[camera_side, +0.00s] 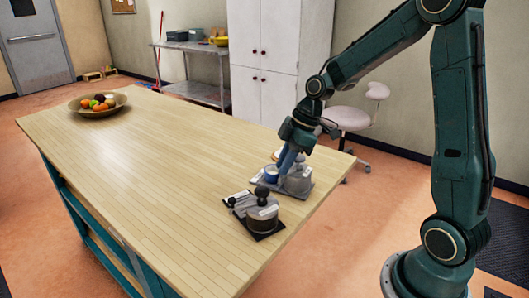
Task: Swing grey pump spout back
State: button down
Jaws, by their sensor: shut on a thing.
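The grey pump (298,181) stands on a small grey tray (306,193) near the right end of the wooden table. My gripper (283,167) reaches down over this tray, its blue fingers against the left side of the grey pump's top. The gripper is shut on what I take to be the grey pump's spout. The fingers hide most of the spout, so its exact direction cannot be told. A blue-sided container (271,174) stands on the same tray, left of the fingers.
In front, a dark tray (264,235) bears a grey container with a black knob (262,192) and smaller dark parts. A fruit bowl (98,104) stands at the table's far left. The wooden table (170,150) is clear between. A chair (348,118) stands behind.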

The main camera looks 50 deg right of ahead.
jog(key=shift+s+n, duration=0.2)
jog(key=shift+n, duration=0.2)
jog(key=c, duration=1.3)
grip_release()
jog(key=shift+c, duration=0.2)
jog(key=shift+r, duration=0.15)
jog(key=v, duration=1.3)
jog(key=shift+d+r, duration=0.2)
jog(key=shift+r, duration=0.1)
jog(key=shift+a, duration=0.1)
